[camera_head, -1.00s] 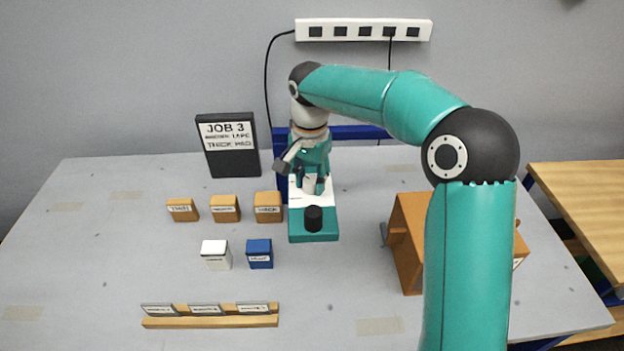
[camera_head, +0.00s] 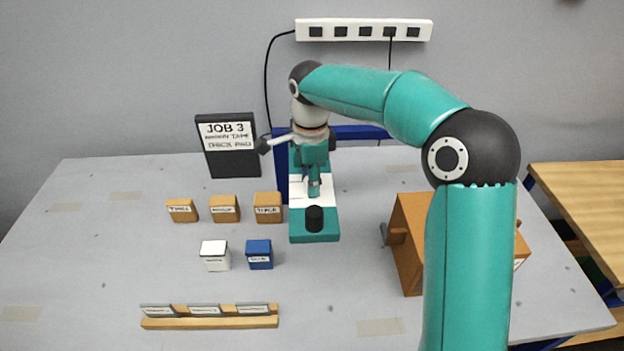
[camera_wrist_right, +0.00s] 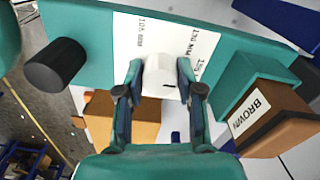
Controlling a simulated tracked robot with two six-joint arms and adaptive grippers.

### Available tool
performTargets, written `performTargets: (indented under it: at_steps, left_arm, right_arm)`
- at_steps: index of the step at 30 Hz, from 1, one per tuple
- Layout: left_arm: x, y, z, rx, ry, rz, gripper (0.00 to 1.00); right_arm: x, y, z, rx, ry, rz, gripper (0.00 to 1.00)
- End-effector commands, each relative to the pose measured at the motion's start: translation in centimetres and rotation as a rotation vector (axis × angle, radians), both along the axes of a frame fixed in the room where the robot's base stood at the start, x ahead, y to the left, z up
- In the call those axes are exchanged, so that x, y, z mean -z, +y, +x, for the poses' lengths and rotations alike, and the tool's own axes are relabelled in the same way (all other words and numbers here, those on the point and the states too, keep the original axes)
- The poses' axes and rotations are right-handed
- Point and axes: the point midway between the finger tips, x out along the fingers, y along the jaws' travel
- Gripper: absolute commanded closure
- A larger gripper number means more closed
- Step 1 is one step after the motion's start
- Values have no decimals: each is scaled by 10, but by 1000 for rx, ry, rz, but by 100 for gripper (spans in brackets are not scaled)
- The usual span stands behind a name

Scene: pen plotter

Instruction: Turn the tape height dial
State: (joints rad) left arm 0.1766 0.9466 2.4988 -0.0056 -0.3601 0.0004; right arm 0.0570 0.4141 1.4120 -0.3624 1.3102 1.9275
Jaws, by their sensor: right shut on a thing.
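The tape height dial is a white round knob (camera_wrist_right: 160,68) with a short dark mark, seen in the right wrist view. It stands on a white plate (camera_wrist_right: 205,42) with printed height marks, on a long teal device (camera_head: 314,237). My right gripper (camera_wrist_right: 160,80) has one finger on each side of the dial and is shut on it. In the head view the right gripper (camera_head: 313,183) points down over the device, and its fingers mostly hide the dial. A black knob (camera_head: 314,218) stands at the device's near end. My left gripper is not in view.
Left of the device are several labelled wooden blocks (camera_head: 224,208), a white box (camera_head: 215,255) and a blue box (camera_head: 259,254). A wooden rack (camera_head: 210,322) lies in front. A brown wooden box (camera_head: 409,245) stands right. A JOB 3 sign (camera_head: 229,146) stands behind.

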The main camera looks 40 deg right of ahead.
Motion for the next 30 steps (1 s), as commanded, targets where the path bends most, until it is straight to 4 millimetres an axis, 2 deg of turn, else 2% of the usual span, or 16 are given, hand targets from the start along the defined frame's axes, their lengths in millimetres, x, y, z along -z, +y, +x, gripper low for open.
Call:
performTargets:
  at_steps: [17, 18, 21, 30]
  left_arm:
    - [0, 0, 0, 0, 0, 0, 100]
    - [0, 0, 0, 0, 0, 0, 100]
    - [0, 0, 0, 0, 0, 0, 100]
    - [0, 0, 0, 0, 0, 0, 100]
  right_arm:
    - [0, -1, -1, 35, 4, -3, 98]
    - [0, -1, -1, 35, 4, -3, 57]
    - [0, 0, -1, 34, 4, -2, 40]
    - [0, 0, 0, 33, 2, 0, 38]
